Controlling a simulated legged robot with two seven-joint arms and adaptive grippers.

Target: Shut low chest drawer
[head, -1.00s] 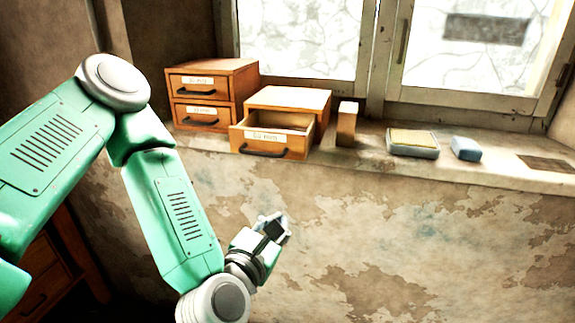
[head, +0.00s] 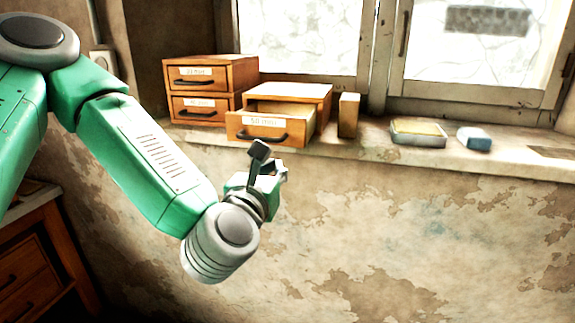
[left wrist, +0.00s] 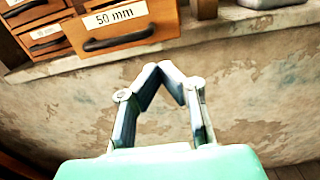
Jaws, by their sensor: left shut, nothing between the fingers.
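The low chest (head: 300,96) is a small wooden box on the window sill. Its drawer (head: 232,127) stands pulled out toward me, with a dark handle and a label that reads 50 mm in the left wrist view. The same drawer shows there at the top (left wrist: 150,24). My left gripper (head: 262,152) is below and in front of the drawer, apart from it. In the left wrist view its fingers (left wrist: 165,70) meet at the tips with nothing between them. My right gripper is in neither view.
A taller two-drawer chest (head: 245,75) stands to the left, its drawers shut. Free air lies before the wall.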

